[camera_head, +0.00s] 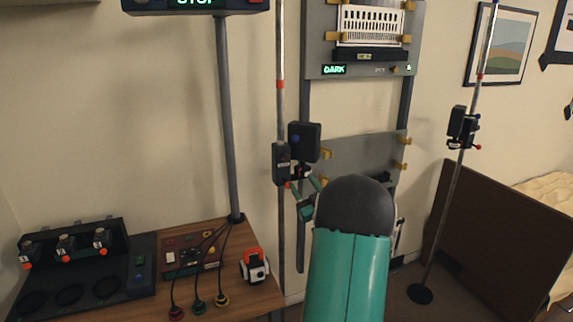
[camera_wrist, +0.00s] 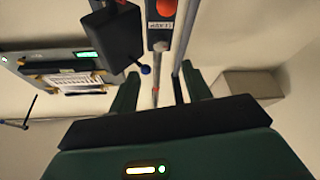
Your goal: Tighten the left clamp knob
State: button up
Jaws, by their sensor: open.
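The left clamp (camera_head: 282,163) is a dark block on the left pole, with a black box (camera_head: 306,141) beside it. In the wrist view the clamp block (camera_wrist: 160,38) carries a white label and a round red-orange knob (camera_wrist: 165,8) at the top edge. A small blue knob (camera_wrist: 145,69) sticks out of the black box in the wrist view. My gripper (camera_head: 305,190) is close below the clamp. In the wrist view its green fingers (camera_wrist: 161,82) are apart and empty, with the pole showing between them. The red-orange knob lies beyond the fingertips.
A second pole with the right clamp (camera_head: 461,127) stands near a brown panel (camera_head: 500,235). A grey frame (camera_head: 361,150) with a DARK display stands behind my arm. The wooden table (camera_head: 225,295) at left holds a control box (camera_head: 190,256) and an orange-white device (camera_head: 254,268).

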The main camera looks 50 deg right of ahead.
aim_at(286, 159)
jog(key=x, duration=1)
jog(key=shift+w, duration=0.25)
jog(key=shift+c, duration=0.2)
jog(key=c, duration=1)
